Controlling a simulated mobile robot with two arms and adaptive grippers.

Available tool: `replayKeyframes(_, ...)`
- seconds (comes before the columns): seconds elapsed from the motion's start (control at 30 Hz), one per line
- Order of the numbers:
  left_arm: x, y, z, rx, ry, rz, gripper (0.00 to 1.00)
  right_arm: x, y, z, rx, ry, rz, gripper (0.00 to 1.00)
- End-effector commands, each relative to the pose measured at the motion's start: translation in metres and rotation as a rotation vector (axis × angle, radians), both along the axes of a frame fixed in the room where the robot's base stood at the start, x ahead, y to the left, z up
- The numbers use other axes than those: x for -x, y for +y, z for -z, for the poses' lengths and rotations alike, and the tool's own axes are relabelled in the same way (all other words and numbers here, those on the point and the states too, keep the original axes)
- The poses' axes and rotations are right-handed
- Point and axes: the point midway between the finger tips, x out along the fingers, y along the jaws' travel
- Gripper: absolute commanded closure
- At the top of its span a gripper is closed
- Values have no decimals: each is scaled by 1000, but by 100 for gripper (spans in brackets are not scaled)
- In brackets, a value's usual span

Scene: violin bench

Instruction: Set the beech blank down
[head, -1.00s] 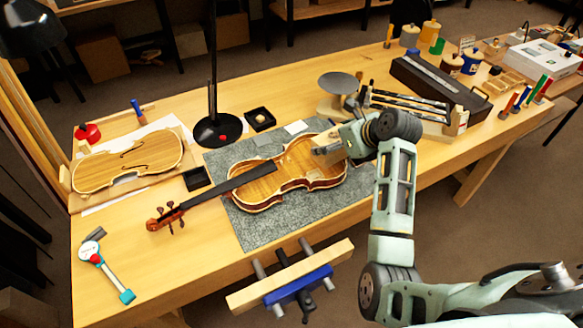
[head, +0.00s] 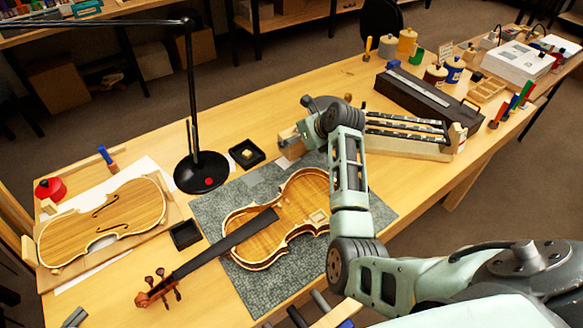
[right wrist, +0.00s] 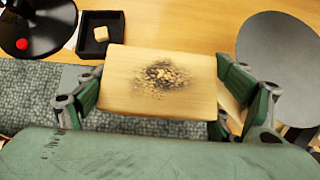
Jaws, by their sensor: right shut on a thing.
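The beech blank (right wrist: 158,60) is a pale wooden block with a dark speckled patch on its face, seen in the right wrist view. My right gripper (right wrist: 162,88) is shut on it, with green fingers at its left and right sides. In the head view the blank (head: 288,139) shows partly behind my right gripper (head: 297,134), over the bench (head: 255,112) beyond the grey mat (head: 212,205). I cannot tell whether its underside touches the bench. My left gripper is not in view.
The open violin body (head: 290,205) lies on the mat. A lamp base (head: 202,174) and a small black tray (head: 247,153) stand left of the blank. A round grey plate (right wrist: 285,65) is close on the right. White paper (head: 285,161) lies nearby.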

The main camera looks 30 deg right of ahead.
Motion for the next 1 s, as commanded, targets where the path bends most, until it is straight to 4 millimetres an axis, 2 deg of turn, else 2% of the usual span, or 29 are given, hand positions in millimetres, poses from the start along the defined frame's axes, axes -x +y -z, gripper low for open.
replayKeyframes(0.1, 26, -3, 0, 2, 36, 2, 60, 0, -1, 17, 2, -2, 1, 58)
replayKeyframes(0.27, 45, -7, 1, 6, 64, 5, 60, -1, 0, 32, 1, -3, -1, 58)
replayKeyframes(0.37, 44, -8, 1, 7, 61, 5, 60, 0, 0, 48, 2, -1, -2, 58)
replayKeyframes(0.5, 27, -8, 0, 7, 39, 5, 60, -1, -1, 61, 2, -5, 0, 58)
replayKeyframes(0.67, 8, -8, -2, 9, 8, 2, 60, -1, 0, 63, 2, -6, 0, 58)
replayKeyframes(0.87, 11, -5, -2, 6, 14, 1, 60, -1, 0, 65, 1, -5, 0, 58)
replayKeyframes(0.9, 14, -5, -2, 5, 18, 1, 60, 0, 0, 66, 1, -3, 0, 12)
replayKeyframes(1.0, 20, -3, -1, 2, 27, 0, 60, 0, 0, 66, 1, -3, 0, 3)
